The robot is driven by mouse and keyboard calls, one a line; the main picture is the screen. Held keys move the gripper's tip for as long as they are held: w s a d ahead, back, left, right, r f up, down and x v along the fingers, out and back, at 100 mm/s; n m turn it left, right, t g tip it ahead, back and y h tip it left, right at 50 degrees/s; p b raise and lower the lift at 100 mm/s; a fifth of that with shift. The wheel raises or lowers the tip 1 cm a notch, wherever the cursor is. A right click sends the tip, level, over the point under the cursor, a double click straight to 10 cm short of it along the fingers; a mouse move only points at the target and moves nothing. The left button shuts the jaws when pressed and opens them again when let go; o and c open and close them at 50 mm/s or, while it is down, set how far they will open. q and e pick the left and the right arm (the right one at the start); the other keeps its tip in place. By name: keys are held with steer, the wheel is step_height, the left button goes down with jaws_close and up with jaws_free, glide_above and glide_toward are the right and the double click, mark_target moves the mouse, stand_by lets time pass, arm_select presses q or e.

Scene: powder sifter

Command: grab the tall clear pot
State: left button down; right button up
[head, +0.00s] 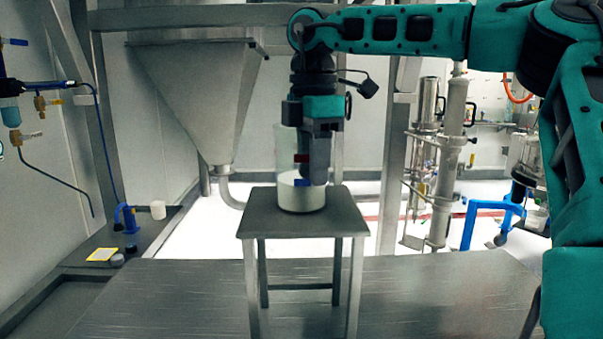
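The tall clear pot (285,155) stands upright on a small dark-topped stool (258,222) in the middle of the head view. White material fills its lower part. My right gripper (314,180) points straight down and overlaps the upper and right side of the pot. I cannot tell whether its fingers touch the pot, or whether they are open or shut. Small red and blue patches show beside the fingers. The gripper hides much of the pot's right side and rim. My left gripper is not in view.
A metal hopper (195,85) stands behind on the left. A ledge at left holds a white cup (158,209), a yellow card (102,255) and dark caps. Metal pipework (447,160) stands at right. The steel surface around the stool looks clear.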

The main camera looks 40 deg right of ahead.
jaws_close()
steer(key=shift+r, duration=0.1)
stand_by(0.5)
